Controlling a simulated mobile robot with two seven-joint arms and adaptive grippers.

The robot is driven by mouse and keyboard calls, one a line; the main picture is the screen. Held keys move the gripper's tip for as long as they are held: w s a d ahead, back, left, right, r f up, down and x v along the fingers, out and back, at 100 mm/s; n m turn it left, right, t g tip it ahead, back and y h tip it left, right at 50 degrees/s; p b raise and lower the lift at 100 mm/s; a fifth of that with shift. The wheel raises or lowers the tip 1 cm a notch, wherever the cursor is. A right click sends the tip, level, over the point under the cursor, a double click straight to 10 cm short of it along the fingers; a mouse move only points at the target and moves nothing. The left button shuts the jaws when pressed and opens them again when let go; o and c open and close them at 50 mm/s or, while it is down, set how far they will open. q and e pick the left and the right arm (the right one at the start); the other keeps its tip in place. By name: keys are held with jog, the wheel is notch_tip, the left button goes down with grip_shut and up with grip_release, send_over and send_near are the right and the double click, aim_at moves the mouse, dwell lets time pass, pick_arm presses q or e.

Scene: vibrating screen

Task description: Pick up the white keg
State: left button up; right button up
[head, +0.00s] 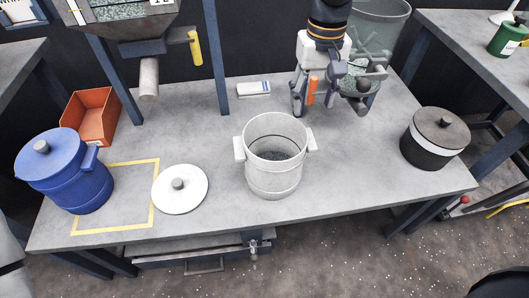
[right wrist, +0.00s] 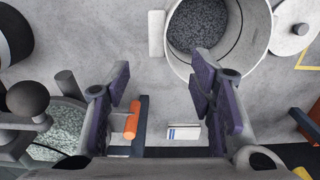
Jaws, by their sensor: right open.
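The white keg (head: 274,183) stands upright and open-topped at the middle of the grey table, with a block handle on each side and dark grains inside. In the right wrist view the keg (right wrist: 236,32) is at the upper right, cut off by the top edge. A round white lid (head: 180,190) with a grey knob lies on the table left of it. My right gripper (head: 313,106) is open, behind and slightly right of the keg, apart from it. Its spread fingers (right wrist: 160,92) have nothing held between them. My left gripper is not in view.
A blue lidded keg (head: 72,178) stands at left by a yellow-outlined square (head: 152,212). An orange bin (head: 92,118) is behind it. A black-and-white keg (head: 434,140) stands at right. A glass vessel (head: 385,22) is behind my right gripper. Bare table lies right of the white keg.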

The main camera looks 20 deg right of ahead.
aim_at(308, 137)
jog(key=f, duration=0.3)
jog(key=s+f, duration=0.1)
jog(key=f, duration=0.3)
jog(key=f+b, duration=0.1)
jog(key=f, duration=0.2)
jog(key=shift+s+f, duration=0.15)
jog(key=shift+f, duration=0.55)
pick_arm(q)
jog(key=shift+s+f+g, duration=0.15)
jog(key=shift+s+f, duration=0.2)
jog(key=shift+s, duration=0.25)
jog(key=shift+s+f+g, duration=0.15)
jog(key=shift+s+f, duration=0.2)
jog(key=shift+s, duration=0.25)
pick_arm(e)
jog(key=shift+r, duration=0.1)
grip_shut()
